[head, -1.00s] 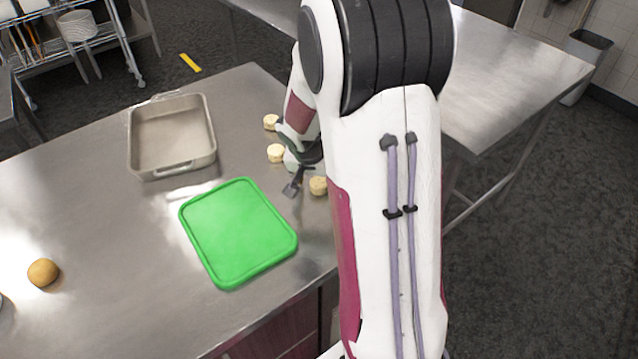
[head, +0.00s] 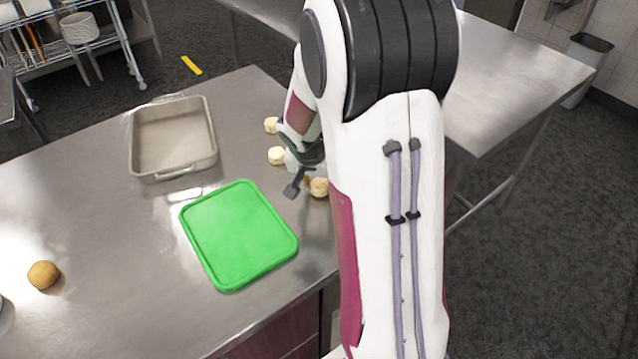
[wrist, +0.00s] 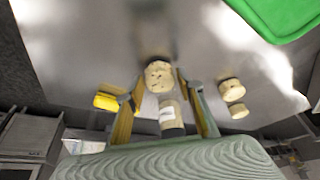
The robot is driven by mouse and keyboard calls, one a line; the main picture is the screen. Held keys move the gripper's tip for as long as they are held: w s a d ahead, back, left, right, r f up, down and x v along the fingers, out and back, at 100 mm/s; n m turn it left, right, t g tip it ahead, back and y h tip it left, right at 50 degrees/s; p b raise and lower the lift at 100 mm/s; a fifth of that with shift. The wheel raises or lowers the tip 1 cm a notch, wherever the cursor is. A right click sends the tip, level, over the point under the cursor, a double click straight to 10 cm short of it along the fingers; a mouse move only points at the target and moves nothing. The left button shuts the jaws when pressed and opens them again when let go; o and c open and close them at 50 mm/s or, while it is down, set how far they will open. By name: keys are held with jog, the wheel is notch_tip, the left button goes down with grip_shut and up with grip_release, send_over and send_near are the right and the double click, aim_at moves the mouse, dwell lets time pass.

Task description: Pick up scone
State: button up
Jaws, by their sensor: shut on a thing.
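A pale speckled scone (wrist: 158,74) sits between the two fingertips of my gripper (wrist: 160,84) in the wrist view, and the jaws are shut on it. In the head view this scone (head: 319,188) is at the right side of the steel table, beside my gripper (head: 302,184); one dark finger shows and my arm hides the other. I cannot tell whether the scone is clear of the tabletop. Two more scones stand farther back, one (head: 277,156) nearer and one (head: 271,125) farther; they also show at the right of the wrist view (wrist: 231,90).
A green cutting board (head: 238,235) lies just left of the gripper. A metal roasting pan (head: 172,173) stands behind it. A round brown bun (head: 43,274) lies at the far left. The steel table (head: 110,225) is bare between them.

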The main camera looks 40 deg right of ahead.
aim_at(314, 183)
jog(key=shift+r, duration=4.75)
jog(key=shift+a, duration=0.1)
jog(key=shift+w+a+r, duration=0.1)
jog(key=shift+w+a, duration=0.15)
jog(key=shift+a, duration=0.2)
jog(key=a+r+n+t+y, duration=0.1)
jog(key=a+n, duration=0.6)
jog(key=a, duration=0.9)
jog(key=shift+s+a+t+y, duration=0.25)
jog(key=shift+a+t+y, duration=0.05)
jog(key=shift+y, duration=0.4)
jog(key=shift+r, duration=0.1)
jog(key=shift+f, duration=3.15)
